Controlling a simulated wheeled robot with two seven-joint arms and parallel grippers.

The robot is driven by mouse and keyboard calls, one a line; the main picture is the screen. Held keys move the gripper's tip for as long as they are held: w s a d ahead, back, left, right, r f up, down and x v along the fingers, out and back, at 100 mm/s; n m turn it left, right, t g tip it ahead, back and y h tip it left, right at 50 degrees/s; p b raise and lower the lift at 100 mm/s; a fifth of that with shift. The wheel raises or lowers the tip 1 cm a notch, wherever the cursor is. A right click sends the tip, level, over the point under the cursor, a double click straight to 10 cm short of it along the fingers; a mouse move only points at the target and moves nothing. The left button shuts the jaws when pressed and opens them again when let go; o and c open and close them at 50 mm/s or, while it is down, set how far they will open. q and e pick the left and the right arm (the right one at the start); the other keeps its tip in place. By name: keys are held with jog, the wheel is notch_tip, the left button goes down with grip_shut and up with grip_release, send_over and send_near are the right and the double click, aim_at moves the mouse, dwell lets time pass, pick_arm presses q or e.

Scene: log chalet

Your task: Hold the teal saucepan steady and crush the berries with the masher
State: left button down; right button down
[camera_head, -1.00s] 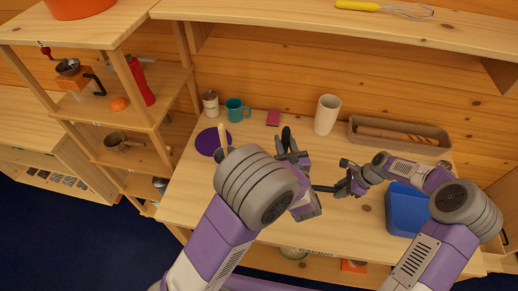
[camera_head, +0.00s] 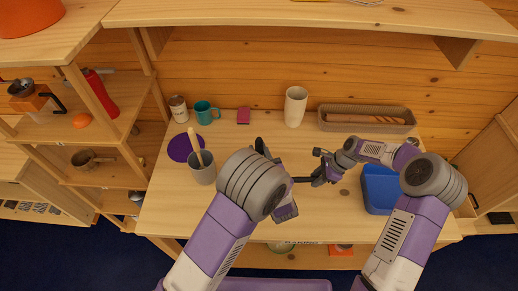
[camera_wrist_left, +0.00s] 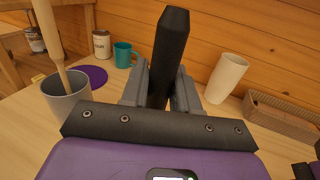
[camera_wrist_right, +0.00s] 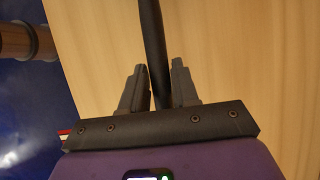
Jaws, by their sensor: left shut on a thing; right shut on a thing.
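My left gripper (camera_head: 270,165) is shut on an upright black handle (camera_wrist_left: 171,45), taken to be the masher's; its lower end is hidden. My right gripper (camera_head: 319,178) is shut on a thin dark handle (camera_head: 302,180) that points left toward my left gripper. The same dark bar (camera_wrist_right: 153,45) runs between the fingers in the right wrist view, taken to be the saucepan handle. The teal saucepan's body and the berries are not visible in any view; my left arm and gripper cover the spot at the end of that handle.
A grey crock (camera_head: 202,174) with a wooden utensil stands left of my left arm, beside a purple disc (camera_head: 180,148). Behind are a canister (camera_head: 178,108), teal mug (camera_head: 207,112), white vase (camera_head: 295,106) and basket (camera_head: 367,119). A blue bin (camera_head: 381,188) is at right.

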pick_arm(q)
jog(key=shift+s, duration=0.1)
dwell(0.5)
jog(key=shift+s, duration=1.05)
jog(key=shift+f, duration=0.15)
jog(key=w, duration=0.1)
jog(key=w+d, duration=0.1)
jog(key=w, duration=0.1)
jog(key=shift+w+d+r, duration=0.2)
jog(key=shift+w+d, duration=0.1)
jog(key=shift+d, duration=0.1)
dwell(0.4)
